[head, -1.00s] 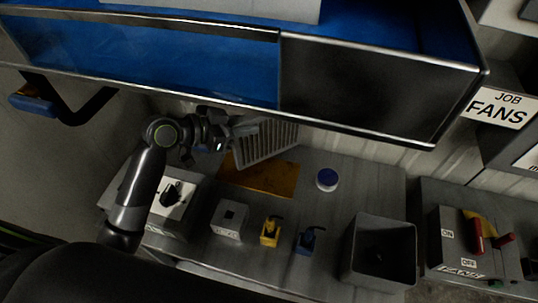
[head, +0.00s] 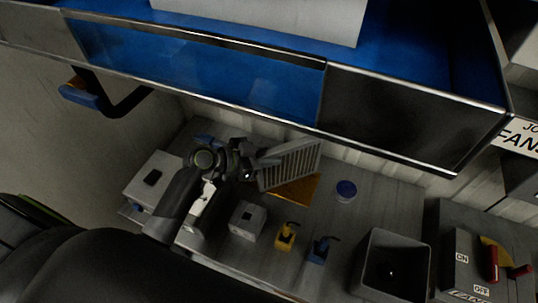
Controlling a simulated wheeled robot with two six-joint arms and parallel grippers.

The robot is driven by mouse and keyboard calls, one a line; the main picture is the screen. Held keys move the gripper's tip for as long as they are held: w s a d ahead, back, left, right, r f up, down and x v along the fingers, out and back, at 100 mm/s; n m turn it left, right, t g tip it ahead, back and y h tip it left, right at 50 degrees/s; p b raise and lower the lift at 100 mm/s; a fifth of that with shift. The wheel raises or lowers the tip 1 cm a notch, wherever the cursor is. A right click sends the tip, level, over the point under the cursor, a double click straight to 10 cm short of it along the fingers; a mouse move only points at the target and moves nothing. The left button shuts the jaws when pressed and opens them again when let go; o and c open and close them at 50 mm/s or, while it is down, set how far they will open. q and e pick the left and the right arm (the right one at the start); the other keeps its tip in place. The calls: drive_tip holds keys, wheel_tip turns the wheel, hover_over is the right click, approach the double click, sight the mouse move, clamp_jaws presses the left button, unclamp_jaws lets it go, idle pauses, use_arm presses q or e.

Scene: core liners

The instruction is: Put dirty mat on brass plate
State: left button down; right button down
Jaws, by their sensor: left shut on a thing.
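My left gripper (head: 255,170) is shut on the dirty mat (head: 292,166), a grey ribbed panel with a pale rim. The mat is tilted and hides the back part of the brass plate (head: 298,192), an orange-brown sheet lying flat on the grey bench. I cannot tell whether the mat's lower edge touches the plate. The gripper is to the left of the plate. My right gripper is not in view.
A blue-topped round tub (head: 346,190) stands right of the plate. A yellow bottle (head: 286,236), a blue bottle (head: 321,249), a grey box (head: 247,220) and a dark open bin (head: 397,262) stand in front. A blue cabinet (head: 200,70) overhangs the back.

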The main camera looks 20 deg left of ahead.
use_arm(q)
drive_tip(key=shift+f, duration=0.1)
drive_tip(key=c, duration=1.2)
unclamp_jaws()
drive_tip(key=shift+c, duration=0.2)
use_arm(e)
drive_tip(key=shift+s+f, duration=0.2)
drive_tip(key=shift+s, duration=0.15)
use_arm(q)
drive_tip(key=b+v, duration=0.3)
drive_tip(key=v, duration=0.9)
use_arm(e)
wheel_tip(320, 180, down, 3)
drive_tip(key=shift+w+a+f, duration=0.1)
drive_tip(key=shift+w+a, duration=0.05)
